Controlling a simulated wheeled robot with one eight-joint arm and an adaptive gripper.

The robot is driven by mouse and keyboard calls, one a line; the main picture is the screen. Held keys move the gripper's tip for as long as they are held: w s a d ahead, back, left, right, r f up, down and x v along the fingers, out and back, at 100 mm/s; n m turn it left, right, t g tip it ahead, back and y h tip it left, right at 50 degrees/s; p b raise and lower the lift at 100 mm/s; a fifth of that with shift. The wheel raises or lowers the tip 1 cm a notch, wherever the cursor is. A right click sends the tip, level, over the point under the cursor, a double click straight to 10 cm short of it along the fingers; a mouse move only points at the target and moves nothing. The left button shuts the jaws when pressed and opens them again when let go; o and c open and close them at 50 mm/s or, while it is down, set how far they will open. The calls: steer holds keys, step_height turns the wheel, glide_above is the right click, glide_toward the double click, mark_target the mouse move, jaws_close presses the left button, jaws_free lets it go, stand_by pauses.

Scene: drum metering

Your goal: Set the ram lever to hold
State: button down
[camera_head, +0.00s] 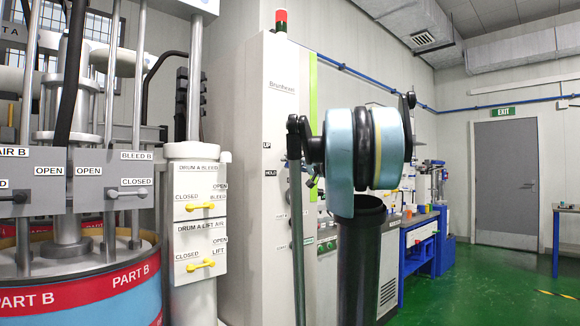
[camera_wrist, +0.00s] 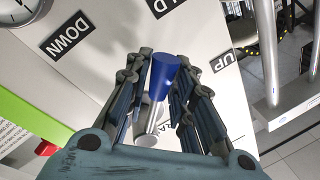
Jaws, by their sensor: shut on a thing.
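The ram lever has a blue grip (camera_wrist: 168,72) and a silver shaft (camera_wrist: 153,118). It stands out from a white panel in the wrist view. My gripper (camera_wrist: 163,64) has its fingers on either side of the blue grip and is shut on it. The lever leans up the wrist picture, roughly toward the partly cut-off HOLD label (camera_wrist: 166,5). The DOWN label (camera_wrist: 68,35) is at left and the UP label (camera_wrist: 223,61) at right. In the head view the UP label (camera_head: 266,147) and HOLD label (camera_head: 270,173) show on the cabinet; the lever is hidden behind my arm.
The white cabinet (camera_head: 290,80) has a red beacon (camera_head: 281,19) on top. At left stand a Part B drum (camera_head: 40,290) and a white column with yellow valve handles (camera_head: 201,207). A blue workbench (camera_head: 420,240) stands beyond my arm. Green floor is open at right.

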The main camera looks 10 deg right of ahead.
steer(key=c, duration=1.3)
jaws_free()
steer(key=shift+c, duration=0.2)
steer(key=v, duration=1.2)
steer(key=shift+a+f, duration=0.1)
steer(key=shift+f, duration=0.05)
